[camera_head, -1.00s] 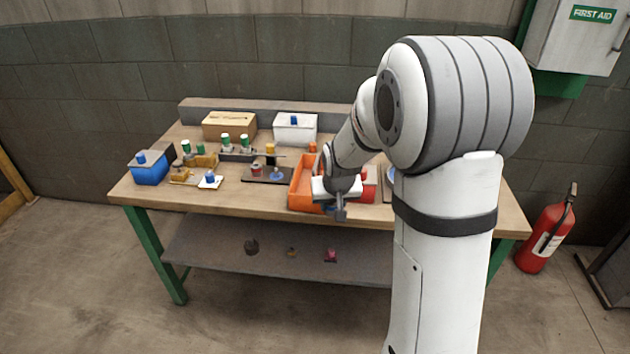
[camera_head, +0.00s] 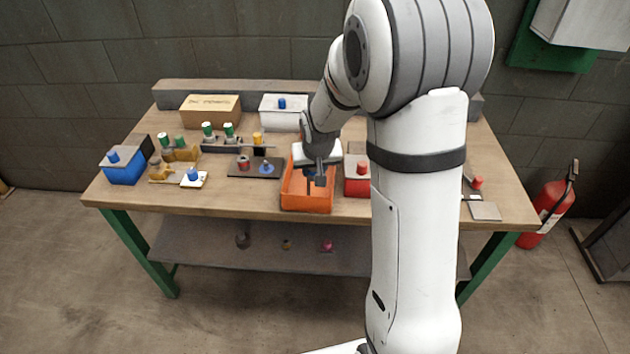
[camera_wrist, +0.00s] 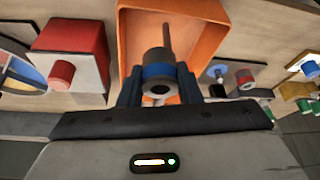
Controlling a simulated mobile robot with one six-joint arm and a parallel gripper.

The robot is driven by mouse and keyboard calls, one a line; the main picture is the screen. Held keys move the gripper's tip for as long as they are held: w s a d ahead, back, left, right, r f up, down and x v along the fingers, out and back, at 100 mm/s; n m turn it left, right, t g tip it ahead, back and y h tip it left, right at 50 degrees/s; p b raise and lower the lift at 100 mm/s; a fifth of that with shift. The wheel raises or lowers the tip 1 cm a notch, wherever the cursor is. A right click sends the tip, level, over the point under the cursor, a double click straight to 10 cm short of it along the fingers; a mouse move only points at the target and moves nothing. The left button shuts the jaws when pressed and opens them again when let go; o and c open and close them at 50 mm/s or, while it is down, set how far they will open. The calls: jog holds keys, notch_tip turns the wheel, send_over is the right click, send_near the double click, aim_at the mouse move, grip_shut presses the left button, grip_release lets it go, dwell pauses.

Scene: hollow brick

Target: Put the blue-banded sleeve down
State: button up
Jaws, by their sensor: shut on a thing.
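The blue-banded sleeve (camera_wrist: 158,71) is a dark grey hollow cylinder with a blue band, and its open end faces the wrist camera. My gripper (camera_wrist: 158,90) is shut on it, with one dark finger on each side. In the head view my gripper (camera_head: 318,180) is over the orange bin (camera_head: 306,203), inside its outline. The orange bin also shows behind the sleeve in the wrist view (camera_wrist: 205,42). In the head view the sleeve is mostly hidden by the gripper. I cannot tell its height above the bin floor.
A red box (camera_head: 356,182) stands close to the bin's right side. A dark plate (camera_head: 252,170) with small parts lies to its left. A blue box (camera_head: 122,170), a cardboard box (camera_head: 210,110) and a white box (camera_head: 283,115) stand around the bench. The front bench edge is clear.

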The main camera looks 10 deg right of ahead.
jog(key=shift+d+f+b, duration=0.15)
jog(key=shift+f, duration=1.6)
jog(key=shift+d+f+b, duration=0.15)
jog(key=shift+f, duration=1.6)
jog(key=shift+f+b, duration=0.4)
jog(key=shift+b, duration=0.15)
jog(key=shift+f, duration=0.2)
jog(key=o, duration=0.7)
jog(key=shift+o, duration=0.2)
jog(key=shift+r, duration=0.15)
